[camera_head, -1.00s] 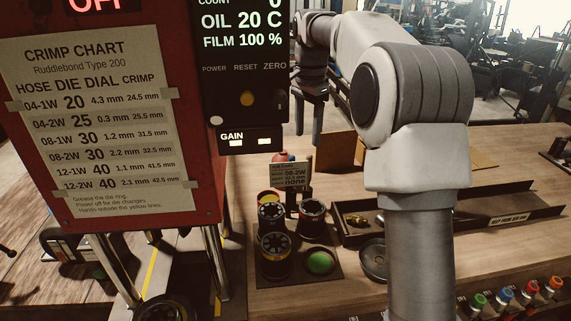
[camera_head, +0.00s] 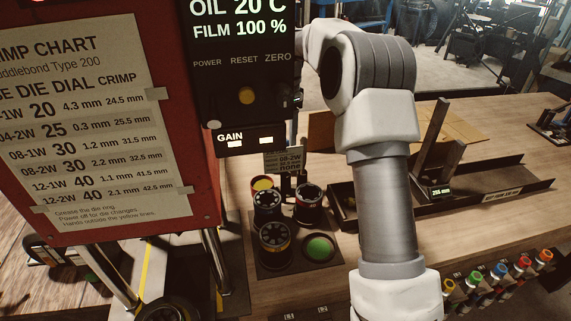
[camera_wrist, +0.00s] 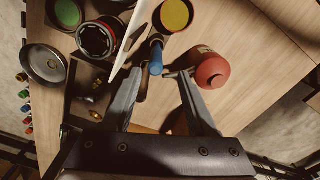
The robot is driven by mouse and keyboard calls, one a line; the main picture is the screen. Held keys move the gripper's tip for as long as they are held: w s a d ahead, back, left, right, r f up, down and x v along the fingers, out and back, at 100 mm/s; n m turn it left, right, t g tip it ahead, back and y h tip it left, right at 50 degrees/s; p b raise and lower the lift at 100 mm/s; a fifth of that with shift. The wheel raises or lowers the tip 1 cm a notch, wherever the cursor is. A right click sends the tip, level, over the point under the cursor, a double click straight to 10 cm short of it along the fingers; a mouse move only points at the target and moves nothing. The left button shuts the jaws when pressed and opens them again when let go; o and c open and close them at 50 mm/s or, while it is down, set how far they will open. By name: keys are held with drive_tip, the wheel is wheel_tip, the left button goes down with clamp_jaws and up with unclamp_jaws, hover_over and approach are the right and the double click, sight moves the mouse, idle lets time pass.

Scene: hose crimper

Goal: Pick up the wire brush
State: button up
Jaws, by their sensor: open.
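A blue-handled tool (camera_wrist: 156,57), which looks like the wire brush, stands between and just beyond my fingertips in the wrist view. Its far end is dark and partly hidden, so I cannot make out bristles. My gripper (camera_wrist: 160,76) is open, with one finger on each side of the blue handle and nothing held. In the head view my gripper and the blue tool are hidden behind the control panel and arm.
A red bottle (camera_wrist: 211,70) stands close to my right finger. A thin pale sign edge (camera_wrist: 130,42) rises beside the left finger. Several round dies (camera_head: 275,238) crowd a dark mat. The red machine (camera_head: 105,110) stands left; a long dark tray (camera_head: 490,186) lies right.

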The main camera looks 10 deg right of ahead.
drive_tip(key=shift+s+a+f+p, duration=0.1)
drive_tip(key=shift+s+f+p, duration=0.05)
drive_tip(key=shift+f, duration=1.2)
drive_tip(key=shift+s+a+f+p, duration=0.1)
drive_tip(key=shift+f, duration=1.3)
drive_tip(key=shift+s+f+p, duration=0.15)
drive_tip(key=shift+f, duration=1.2)
clamp_jaws()
